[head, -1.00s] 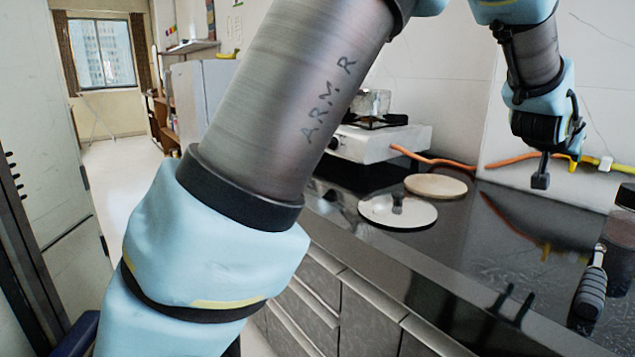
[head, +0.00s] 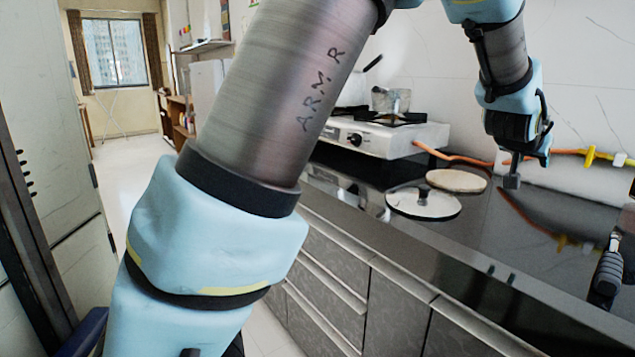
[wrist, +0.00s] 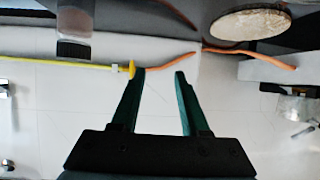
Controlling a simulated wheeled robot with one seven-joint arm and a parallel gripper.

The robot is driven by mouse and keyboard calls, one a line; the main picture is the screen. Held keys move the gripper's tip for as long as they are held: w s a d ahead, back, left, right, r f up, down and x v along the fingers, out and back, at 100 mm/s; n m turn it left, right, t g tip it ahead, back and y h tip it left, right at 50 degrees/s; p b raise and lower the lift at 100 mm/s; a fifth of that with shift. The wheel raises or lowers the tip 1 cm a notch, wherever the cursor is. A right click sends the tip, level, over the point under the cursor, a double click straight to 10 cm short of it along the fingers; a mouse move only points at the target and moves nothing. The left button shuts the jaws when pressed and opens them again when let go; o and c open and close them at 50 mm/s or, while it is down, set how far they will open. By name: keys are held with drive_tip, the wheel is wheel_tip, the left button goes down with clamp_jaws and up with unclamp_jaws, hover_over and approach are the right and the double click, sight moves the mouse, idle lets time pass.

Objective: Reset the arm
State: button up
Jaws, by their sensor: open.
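My gripper (head: 511,182) hangs from my arm at the upper right of the head view, above the dark counter (head: 540,255) and in front of the white wall. In the wrist view my gripper (wrist: 158,74) shows its two dark green fingers spread apart, with nothing between them. The orange hose and the white wall show beyond the fingertips. My large arm link fills the left and middle of the head view and hides part of the room behind it.
A white gas stove (head: 385,136) with a glass pot (head: 391,101) stands on the counter. A pot lid (head: 424,205) and a round tan board (head: 456,180) lie in front of it. An orange hose (head: 460,159) runs along the wall. A dark-handled tool (head: 608,270) lies at right. Open floor lies at left.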

drive_tip(key=w+a+f+n+y, duration=0.1)
drive_tip(key=w+a+f+y, duration=0.1)
drive_tip(key=a, duration=0.7)
drive_tip(key=w+a+f+n+y, duration=0.2)
drive_tip(key=w+a+f, duration=0.1)
drive_tip(key=a, duration=0.6)
drive_tip(key=w+a+f+n+y, duration=0.1)
drive_tip(key=w+a+f, duration=0.2)
drive_tip(key=a, duration=0.6)
drive_tip(key=shift+w+a+f+n+g+y, duration=0.2)
drive_tip(key=shift+a+f+n+g+y, duration=0.1)
drive_tip(key=shift+f+g+y, duration=0.1)
drive_tip(key=s+a+f+n+g+y, duration=0.2)
drive_tip(key=s+a+f+g, duration=0.15)
drive_tip(key=s+a, duration=0.7)
drive_tip(key=s+a+f+n+g+y, duration=0.25)
drive_tip(key=s+a+f, duration=0.25)
drive_tip(key=a, duration=1.1)
wheel_tip(320, 180, up, 15)
drive_tip(key=p, duration=1.5)
drive_tip(key=shift+w+r+t, duration=0.15)
drive_tip(key=shift+t, duration=0.15)
